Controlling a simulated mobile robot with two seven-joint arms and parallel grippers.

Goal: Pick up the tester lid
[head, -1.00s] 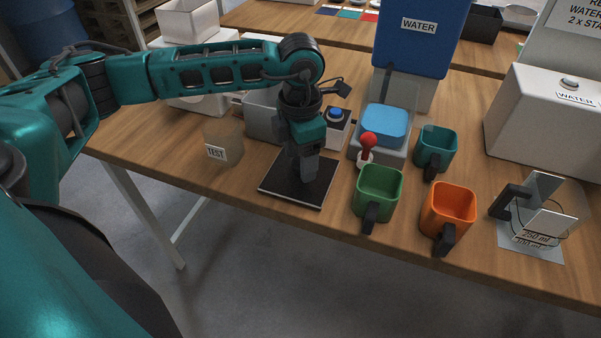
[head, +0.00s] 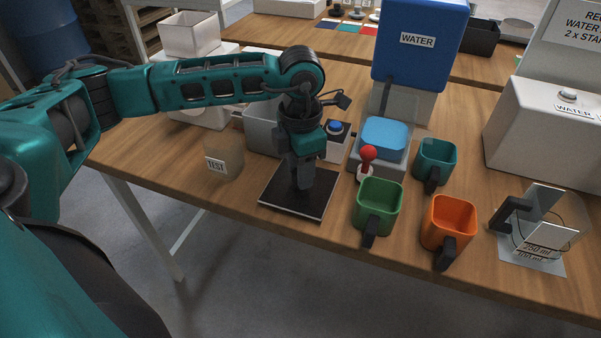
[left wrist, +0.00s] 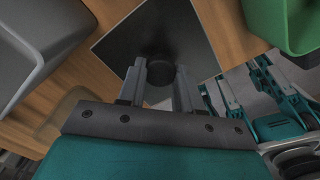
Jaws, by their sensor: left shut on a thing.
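The tester lid (head: 282,198) is a flat black square plate with a light edge, near the front of the wooden table. My left gripper (head: 302,182) reaches down over its middle. In the left wrist view the lid (left wrist: 176,25) has a round black knob (left wrist: 160,70) at its centre. The fingers of my left gripper (left wrist: 159,80) are shut on this knob, one on each side. The lid looks level, and I cannot tell whether it rests or hangs just above the table. My right gripper is not in view.
A clear container labelled TEST (head: 222,162) stands left of the lid. A green cup (head: 378,207), an orange cup (head: 447,222) and a red-knobbed lever (head: 367,160) stand to the right. A grey bin (head: 262,130) and a blue-button box (head: 336,140) are behind.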

